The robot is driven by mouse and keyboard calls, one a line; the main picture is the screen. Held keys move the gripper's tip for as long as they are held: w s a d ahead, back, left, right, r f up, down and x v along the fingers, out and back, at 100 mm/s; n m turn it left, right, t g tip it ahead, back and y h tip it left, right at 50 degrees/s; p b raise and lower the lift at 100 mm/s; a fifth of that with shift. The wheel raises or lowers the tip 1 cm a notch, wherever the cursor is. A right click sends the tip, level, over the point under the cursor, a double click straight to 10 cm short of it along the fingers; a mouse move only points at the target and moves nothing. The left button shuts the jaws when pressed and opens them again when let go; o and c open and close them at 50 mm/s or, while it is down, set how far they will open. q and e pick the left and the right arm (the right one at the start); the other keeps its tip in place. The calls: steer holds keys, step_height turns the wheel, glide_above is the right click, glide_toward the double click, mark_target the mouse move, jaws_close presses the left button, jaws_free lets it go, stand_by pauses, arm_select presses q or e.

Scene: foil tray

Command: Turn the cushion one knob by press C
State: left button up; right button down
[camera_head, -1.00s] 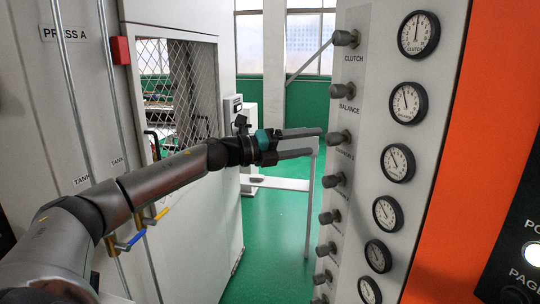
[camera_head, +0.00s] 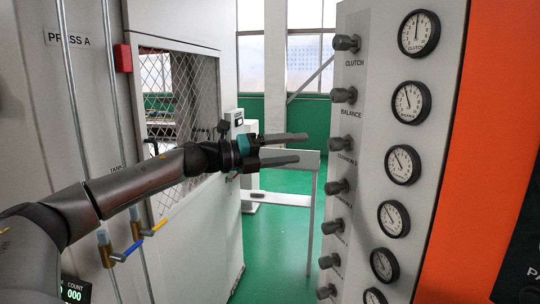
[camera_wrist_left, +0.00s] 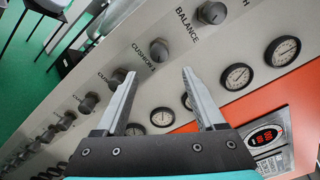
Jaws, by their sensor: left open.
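A tall grey control panel (camera_head: 370,165) carries a column of dark knobs on its left face. The third knob from the top, the cushion knob (camera_head: 341,143), has a label below starting with "CUSHION"; its number is too small to read surely. It also shows in the left wrist view (camera_wrist_left: 159,50), just beyond and between the fingertips. My left gripper (camera_head: 301,148) is open and empty, pointing right, a short gap left of that knob and about level with it. In the left wrist view the open fingers (camera_wrist_left: 158,74) frame bare panel. My right gripper is out of view.
The balance knob (camera_head: 344,95) and clutch knob (camera_head: 345,43) sit above; another knob (camera_head: 337,186) sits close below. Round gauges (camera_head: 402,164) line the panel's right side. A press A cabinet (camera_head: 95,100) with a mesh window stands left. Green floor shows between.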

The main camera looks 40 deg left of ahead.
arm_select(q)
steer(key=shift+p+v, duration=0.55)
steer(key=shift+v, duration=1.9)
steer(key=shift+a, duration=0.1)
steer(key=shift+w, duration=0.1)
stand_by(0.6)
